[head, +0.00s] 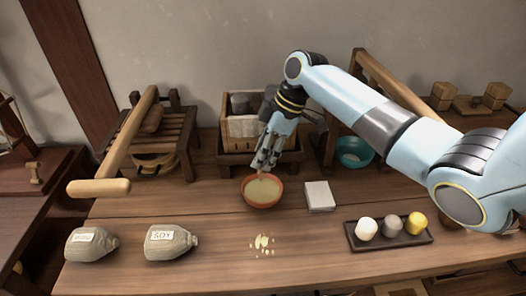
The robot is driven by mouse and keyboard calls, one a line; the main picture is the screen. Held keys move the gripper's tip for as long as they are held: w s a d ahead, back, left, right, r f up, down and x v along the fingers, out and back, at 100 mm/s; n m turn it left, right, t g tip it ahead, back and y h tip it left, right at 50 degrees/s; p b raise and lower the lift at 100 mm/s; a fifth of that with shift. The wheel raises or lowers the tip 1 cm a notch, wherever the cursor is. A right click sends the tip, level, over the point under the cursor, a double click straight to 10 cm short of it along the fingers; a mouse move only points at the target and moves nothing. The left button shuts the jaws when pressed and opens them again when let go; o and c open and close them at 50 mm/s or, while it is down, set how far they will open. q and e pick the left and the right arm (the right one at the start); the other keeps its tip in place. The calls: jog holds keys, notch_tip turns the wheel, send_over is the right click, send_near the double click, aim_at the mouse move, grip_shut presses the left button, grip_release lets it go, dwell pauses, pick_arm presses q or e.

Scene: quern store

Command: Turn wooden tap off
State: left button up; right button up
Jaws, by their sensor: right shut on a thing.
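My right gripper (265,160) reaches down in front of the slatted wooden box (241,124) at the back of the bench. Its fingers are shut on the wooden tap at the box's front. The gripper hides nearly all of the tap, so its handle position cannot be told. An orange-brown bowl (262,200) stands just below the fingertips and holds a pale, creamy liquid. My left gripper is not in view.
Pale spilled bits (262,243) lie in front of the bowl. Two sacks (171,242) lie front left. A teal bowl (354,152) and wooden stand (165,133) are behind.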

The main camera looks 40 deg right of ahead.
jog(key=shift+r+m+p, duration=0.15)
jog(key=shift+m+p, duration=0.35)
jog(key=shift+p, duration=0.25)
jog(key=m+t+h+p, duration=0.1)
jog(key=m+p, duration=0.3)
jog(key=p, duration=0.1)
jog(key=m+t+h+p, duration=0.1)
jog(key=m+h+p, duration=0.1)
jog(key=m+p, duration=0.3)
jog(key=shift+s+a+p, duration=0.15)
jog(key=shift+a+p, duration=0.05)
jog(key=shift+p, duration=0.45)
jog(key=m+h+p, duration=0.1)
jog(key=m+p, duration=0.1)
jog(key=m, duration=0.1)
jog(key=shift+m+h, duration=0.3)
jog(key=shift+m, duration=0.1)
jog(key=shift+a+m+h+p, duration=0.1)
jog(key=shift+m+h+p, duration=0.2)
jog(key=shift+m, duration=0.5)
jog(key=shift+m+g+h, duration=0.3)
jog(key=shift+m+h, duration=0.1)
jog(key=shift+m, duration=1.1)
jog(key=o, duration=1.2)
